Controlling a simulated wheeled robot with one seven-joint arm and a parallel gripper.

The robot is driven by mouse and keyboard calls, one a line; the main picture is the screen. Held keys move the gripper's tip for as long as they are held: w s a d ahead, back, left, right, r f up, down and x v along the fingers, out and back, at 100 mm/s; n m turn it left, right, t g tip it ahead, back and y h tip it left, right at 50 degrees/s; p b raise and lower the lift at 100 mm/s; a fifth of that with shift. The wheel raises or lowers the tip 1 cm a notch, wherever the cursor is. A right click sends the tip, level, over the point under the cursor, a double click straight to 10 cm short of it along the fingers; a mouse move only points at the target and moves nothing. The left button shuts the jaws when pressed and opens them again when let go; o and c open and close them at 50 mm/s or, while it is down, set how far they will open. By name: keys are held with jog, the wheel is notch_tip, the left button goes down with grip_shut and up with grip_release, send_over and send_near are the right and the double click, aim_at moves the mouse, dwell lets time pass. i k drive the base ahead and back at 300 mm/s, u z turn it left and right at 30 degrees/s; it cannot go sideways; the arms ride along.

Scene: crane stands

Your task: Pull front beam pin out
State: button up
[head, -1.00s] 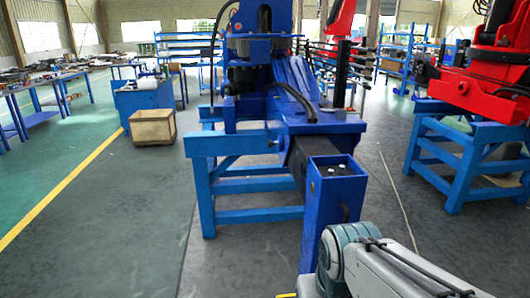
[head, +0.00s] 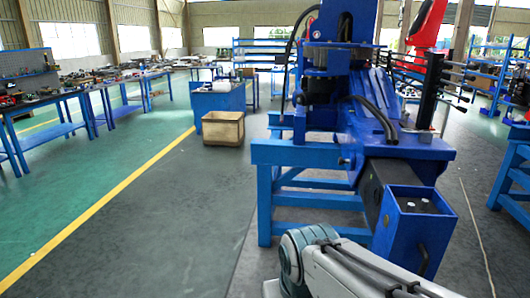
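The blue crane (head: 345,85) sits on a blue stand (head: 265,200). Its dark beam (head: 372,185) sticks out toward me and ends in an upright blue box (head: 395,232). Two small pale round heads (head: 411,205) show on top of the box. A dark curved piece (head: 423,260) shows on its right-hand face; I cannot tell whether any of these is the front beam pin. My own grey-and-white arm crosses the bottom below the box. My gripper is out of the frame.
A wooden crate (head: 222,128) stands on the floor in front of a blue cabinet (head: 218,97). Workbenches (head: 85,92) line the left. Another blue stand (head: 514,180) is at the right edge. The floor left of the crane is clear, with a yellow line (head: 110,198).

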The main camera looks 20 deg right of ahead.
aim_at(341, 161)
jog(key=u, duration=0.3)
jog(key=i, duration=1.4)
jog(key=z, duration=1)
jog(key=i, duration=0.9)
jog(key=z, duration=0.75)
